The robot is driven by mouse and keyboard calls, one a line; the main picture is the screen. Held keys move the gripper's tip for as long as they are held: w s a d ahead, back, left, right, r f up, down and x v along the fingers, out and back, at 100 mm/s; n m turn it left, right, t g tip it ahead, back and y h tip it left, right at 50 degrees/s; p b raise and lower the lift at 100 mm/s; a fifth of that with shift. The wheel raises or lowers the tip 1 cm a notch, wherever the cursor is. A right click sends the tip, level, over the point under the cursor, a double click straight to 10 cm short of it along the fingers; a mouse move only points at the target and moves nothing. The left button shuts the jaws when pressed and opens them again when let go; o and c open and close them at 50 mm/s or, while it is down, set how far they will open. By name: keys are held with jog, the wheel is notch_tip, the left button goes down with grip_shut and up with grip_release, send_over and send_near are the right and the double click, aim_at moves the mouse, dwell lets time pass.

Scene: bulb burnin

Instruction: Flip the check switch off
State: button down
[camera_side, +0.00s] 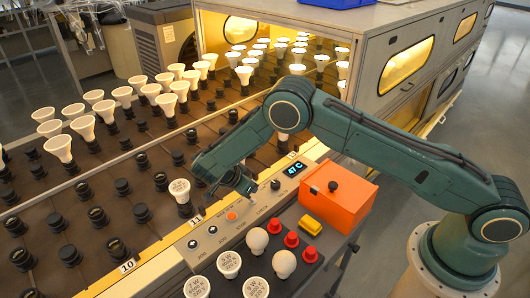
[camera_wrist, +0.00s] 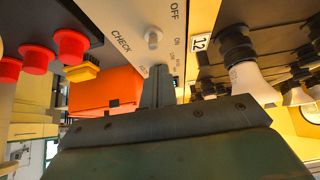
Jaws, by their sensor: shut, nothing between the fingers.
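The check switch (camera_wrist: 153,36) is a small pale toggle on a light panel, with CHECK printed beside it and OFF and ON marks along one side. I cannot tell which way it leans. In the side view my gripper (camera_side: 247,187) hangs low over the panel, left of that toggle.
The panel's display (camera_side: 293,169) reads 47 C. Rows of sockets and bulbs (camera_side: 58,147) fill the rack behind.

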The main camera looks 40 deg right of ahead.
jog(key=a+f+v, duration=0.1)
jog(key=v, duration=0.8)
jog(key=shift+a+r, duration=0.15)
jog(key=shift+a, duration=0.5)
jog(key=s+d+r+n+t+y, duration=0.1)
jog(key=s+d+r+n, duration=0.25)
jog(key=r, duration=0.45)
jog(key=s+d+r+n+y, duration=0.2)
jog(key=d+r, duration=0.2)
jog(key=r, duration=0.5)
jog(key=s+d+r+n+t+y, duration=0.1)
jog(key=s+d+r+n, duration=0.25)
jog(key=r, duration=0.45)
jog(key=s+d+r+n+t+y, duration=0.1)
jog(key=s+d+r+n, duration=0.15)
jog(key=s, duration=0.35)
jog(key=s+d+r+n+t+y, duration=0.1)
jog(key=s+d+r+n, duration=0.15)
jog(key=s, duration=0.35)
jog(key=s+a+f+n+t+y, duration=0.1)
jog(key=s+n, duration=0.3)
jog(key=s, duration=0.8)
jog(key=shift+s+f+t, duration=0.2)
jog(key=shift+f+t, duration=0.1)
